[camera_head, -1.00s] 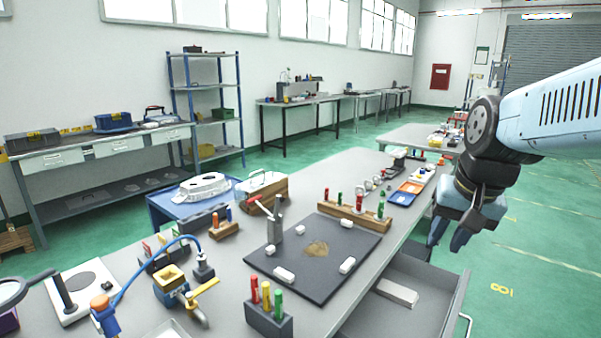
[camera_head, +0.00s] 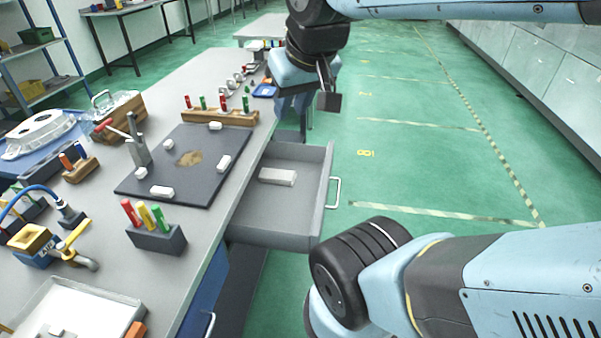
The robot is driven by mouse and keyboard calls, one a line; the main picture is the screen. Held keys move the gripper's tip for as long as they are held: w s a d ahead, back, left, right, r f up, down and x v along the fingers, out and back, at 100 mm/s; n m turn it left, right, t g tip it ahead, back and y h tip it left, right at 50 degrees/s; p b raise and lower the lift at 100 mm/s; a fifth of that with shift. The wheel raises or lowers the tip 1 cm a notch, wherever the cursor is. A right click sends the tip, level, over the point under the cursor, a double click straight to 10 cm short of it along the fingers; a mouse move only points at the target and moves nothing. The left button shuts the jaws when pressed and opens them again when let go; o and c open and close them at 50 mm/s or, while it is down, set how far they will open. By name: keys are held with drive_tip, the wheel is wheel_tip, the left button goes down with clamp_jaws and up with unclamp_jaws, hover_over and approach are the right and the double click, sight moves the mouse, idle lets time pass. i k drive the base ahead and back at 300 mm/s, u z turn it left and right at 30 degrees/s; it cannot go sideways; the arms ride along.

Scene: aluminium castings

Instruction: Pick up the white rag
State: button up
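A pale, flat folded piece (camera_head: 278,176) lies in the open grey drawer (camera_head: 262,222). It may be the white rag, but its cloth texture is too small to tell. My gripper (camera_head: 293,108) is at the top middle, beyond the drawer's far end and beside the bench edge. It points down, apart from the pale piece.
The drawer sticks out from the bench (camera_head: 205,225), its handle (camera_head: 334,192) facing the aisle. A dark mat (camera_head: 150,188) with several small white blocks lies on the bench. A wooden rack (camera_head: 215,118) and a grey marker holder (camera_head: 157,238) stand nearby. The green floor at right is open.

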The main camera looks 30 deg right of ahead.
sight(278, 177)
drive_tip(key=u, duration=0.05)
drive_tip(key=k, duration=1.75)
drive_tip(key=z, duration=0.45)
drive_tip(key=i, duration=1)
drive_tip(key=u, duration=0.1)
